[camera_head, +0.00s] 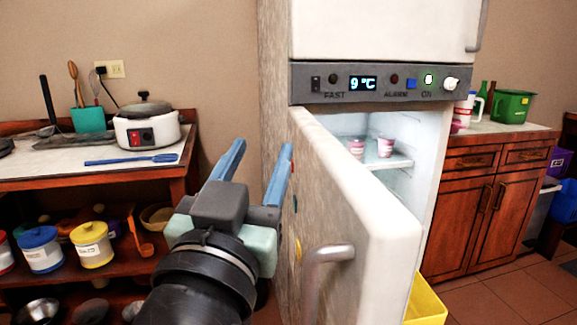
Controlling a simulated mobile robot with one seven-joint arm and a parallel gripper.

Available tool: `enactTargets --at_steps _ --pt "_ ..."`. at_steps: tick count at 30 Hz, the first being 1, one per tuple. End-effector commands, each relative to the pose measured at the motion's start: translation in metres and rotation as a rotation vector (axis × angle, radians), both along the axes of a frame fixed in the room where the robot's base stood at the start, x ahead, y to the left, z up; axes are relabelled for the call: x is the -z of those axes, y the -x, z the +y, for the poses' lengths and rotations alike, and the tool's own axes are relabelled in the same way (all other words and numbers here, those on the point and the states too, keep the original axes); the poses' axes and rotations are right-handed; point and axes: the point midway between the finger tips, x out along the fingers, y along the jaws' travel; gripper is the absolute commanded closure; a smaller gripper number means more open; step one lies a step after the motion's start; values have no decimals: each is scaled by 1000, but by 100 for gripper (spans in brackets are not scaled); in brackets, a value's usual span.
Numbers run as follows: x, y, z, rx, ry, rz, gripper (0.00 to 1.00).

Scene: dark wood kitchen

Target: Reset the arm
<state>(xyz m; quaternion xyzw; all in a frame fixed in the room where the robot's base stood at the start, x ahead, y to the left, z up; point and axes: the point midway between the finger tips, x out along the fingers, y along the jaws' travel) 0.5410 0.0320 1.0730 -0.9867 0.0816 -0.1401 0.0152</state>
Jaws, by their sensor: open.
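My gripper (259,154) is in the lower middle of the head view, its two blue fingers spread apart and pointing up and away. Nothing shows between the fingers. The fridge door (375,200) stands open to the right of my gripper, swung out toward me. The right finger is close to the door's outer face in the picture; I cannot tell whether they touch. Inside the fridge (425,130), two small pink and white cups (386,147) stand on a shelf.
A wooden counter (50,172) on the left holds a white cooker (147,130) and a blue utensil (130,159). Jars (91,245) stand below. A yellow bin (427,303) is behind the door. Wooden cabinets (487,210) are at right, with tiled floor before them.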

Motion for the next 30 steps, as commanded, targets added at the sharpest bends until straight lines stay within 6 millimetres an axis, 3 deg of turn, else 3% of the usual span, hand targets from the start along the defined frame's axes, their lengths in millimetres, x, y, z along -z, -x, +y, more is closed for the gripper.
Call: enactTargets --at_steps 1,3,8,9,30 --pt "-29 13 -10 -29 12 -96 48" --pt "-65 35 -18 -72 37 -228 48" --pt "-134 104 -37 -125 97 -535 48" --pt "-155 107 -35 -134 100 -547 48" --pt "-362 101 -32 -140 95 -529 48"
